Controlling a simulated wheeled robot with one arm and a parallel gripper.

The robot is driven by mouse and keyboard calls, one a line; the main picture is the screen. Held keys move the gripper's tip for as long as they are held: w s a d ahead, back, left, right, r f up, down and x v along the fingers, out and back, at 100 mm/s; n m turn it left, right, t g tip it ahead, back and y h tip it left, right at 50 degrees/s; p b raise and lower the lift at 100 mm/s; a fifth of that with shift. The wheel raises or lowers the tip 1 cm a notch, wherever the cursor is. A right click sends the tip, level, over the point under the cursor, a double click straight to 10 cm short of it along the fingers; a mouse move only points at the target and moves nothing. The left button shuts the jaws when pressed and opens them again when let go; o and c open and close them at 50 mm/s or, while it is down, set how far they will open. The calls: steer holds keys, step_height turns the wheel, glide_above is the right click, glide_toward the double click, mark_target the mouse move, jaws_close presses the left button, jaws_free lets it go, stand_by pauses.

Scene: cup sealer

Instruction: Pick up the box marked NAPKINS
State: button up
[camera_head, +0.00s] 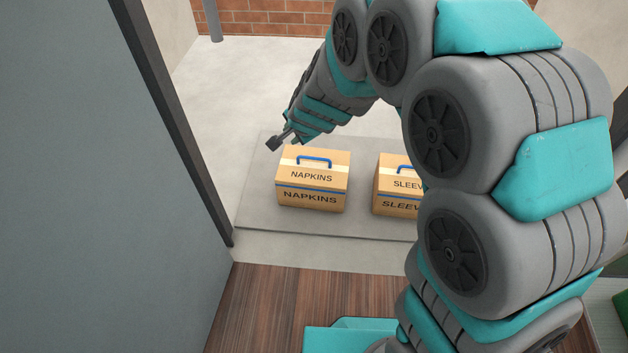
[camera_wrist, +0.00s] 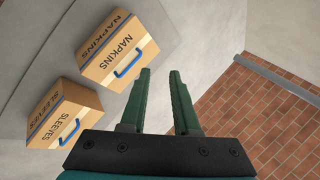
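The box marked NAPKINS (camera_head: 312,180) is a tan carton with a blue stripe and a blue handle on top, standing on a grey slab. It also shows in the wrist view (camera_wrist: 110,58), with its blue handle (camera_wrist: 130,61) facing my fingers. My gripper (camera_head: 280,141) is above and just left of the box's back corner in the head view. In the wrist view my gripper (camera_wrist: 160,75) has its two green fingers apart with nothing between them. The box lies to the left of the fingertips there, and the fingers appear apart from it.
A similar box marked SLEEVES (camera_head: 396,185) stands to the right on the same slab (camera_head: 255,215), partly hidden by my arm; it also shows in the wrist view (camera_wrist: 65,115). A grey door or wall panel (camera_head: 90,180) stands at left. A brick wall (camera_head: 265,18) is behind.

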steer(key=w+a+f+m+t+b, duration=0.1)
steer(key=w+a+f+m+t, duration=0.15)
steer(key=w+f, duration=0.3)
steer(key=m+t+h+b, duration=0.4)
steer(key=m+h, duration=0.2)
steer(key=m, duration=0.2)
glide_toward(311, 159)
steer(key=shift+n+g, duration=0.25)
steer(key=w+a, duration=0.4)
steer(key=shift+w+r, duration=0.15)
steer(key=shift+w, duration=0.2)
steer(key=f+h, duration=0.1)
steer(key=s+d+f+m+t+h, duration=0.1)
steer(key=d+f+m+h, duration=0.1)
steer(key=shift+s+f+t+b, duration=0.2)
steer(key=shift+s+t+b, duration=0.1)
steer(key=shift+s+b, duration=0.1)
steer(key=shift+s+d+f+m+t+h, duration=0.15)
steer(key=shift+s+d+m+t+h, duration=0.15)
steer(key=shift+d+m+h, duration=0.15)
steer(key=shift+x, duration=1.05)
steer(key=shift+b+x, duration=0.6)
steer(key=shift+x, duration=2.25)
steer(key=shift+c, duration=0.2)
